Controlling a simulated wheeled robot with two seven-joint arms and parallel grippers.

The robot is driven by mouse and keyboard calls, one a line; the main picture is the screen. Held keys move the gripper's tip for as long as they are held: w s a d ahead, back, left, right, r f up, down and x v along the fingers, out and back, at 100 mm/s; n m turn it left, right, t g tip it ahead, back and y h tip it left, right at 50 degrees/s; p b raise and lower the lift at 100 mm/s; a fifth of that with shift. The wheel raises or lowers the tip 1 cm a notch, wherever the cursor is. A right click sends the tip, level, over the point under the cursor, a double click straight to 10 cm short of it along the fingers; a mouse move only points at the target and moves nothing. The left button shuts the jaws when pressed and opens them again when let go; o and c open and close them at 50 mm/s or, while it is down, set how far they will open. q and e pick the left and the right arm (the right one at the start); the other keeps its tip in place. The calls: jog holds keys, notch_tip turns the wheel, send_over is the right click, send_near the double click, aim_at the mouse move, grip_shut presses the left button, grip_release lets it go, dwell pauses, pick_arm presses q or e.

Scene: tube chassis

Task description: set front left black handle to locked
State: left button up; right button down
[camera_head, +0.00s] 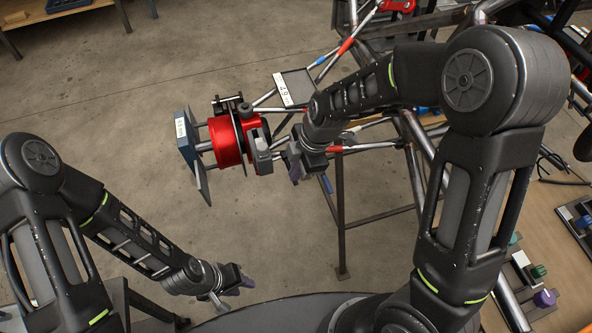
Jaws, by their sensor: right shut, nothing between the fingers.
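A red wheel-hub assembly (226,141) sits at the chassis corner, with a blue-grey square plate on its left side. Black handle-like parts (230,104) show at the top of the hub; I cannot tell for sure which is the front left black handle, or its setting. My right gripper (291,166) is shut and empty, just right of the hub, close to grey blocks (262,154) on its right side. Contact cannot be made out. My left gripper (234,284) is low at the left, well below the hub and apart from it; its finger opening is unclear.
The tube chassis (415,160) with red and blue banded rods extends to the right, partly hidden by my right arm. A labelled plate (294,88) lies above the rods. A wooden bench (560,240) with coloured fixtures stands at the right. Concrete floor lies open left of the hub.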

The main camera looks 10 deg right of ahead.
jog(key=shift+f+t+b, duration=1.2)
jog(key=shift+b, duration=1.95)
jog(key=shift+w+f+b, duration=0.15)
jog(key=shift+f+b, duration=0.5)
jog(key=shift+b, duration=0.85)
jog(key=p+v, duration=0.1)
jog(key=v, duration=0.7)
jog(key=shift+d, duration=0.15)
jog(key=shift+f, duration=0.1)
